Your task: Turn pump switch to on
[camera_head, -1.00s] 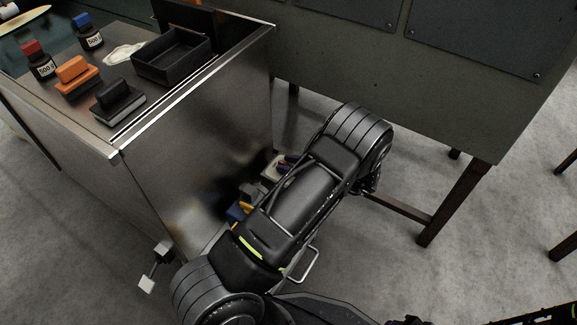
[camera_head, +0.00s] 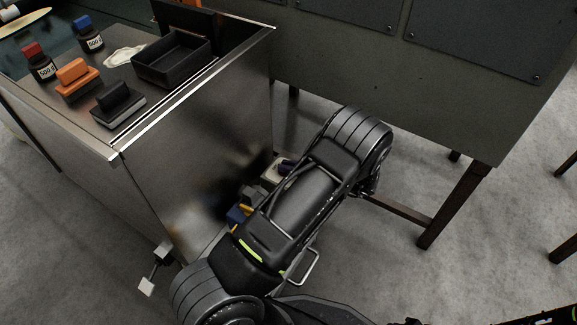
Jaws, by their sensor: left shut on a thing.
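My left arm (camera_head: 300,200) crosses the middle of the view and covers much of the place beside the metal cabinet. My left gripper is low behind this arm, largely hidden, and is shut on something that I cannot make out. Small blue and yellow parts (camera_head: 238,214) and a pale part (camera_head: 276,171) show past the arm's left edge, close to the cabinet's side. I cannot tell whether they belong to the pump. The pump switch cannot be made out.
The metal cabinet (camera_head: 205,150) carries a black tray (camera_head: 172,68), an orange block (camera_head: 76,78), a black block (camera_head: 117,103) and two small bottles. A grey table (camera_head: 400,90) stands at the back right. Grey floor lies right.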

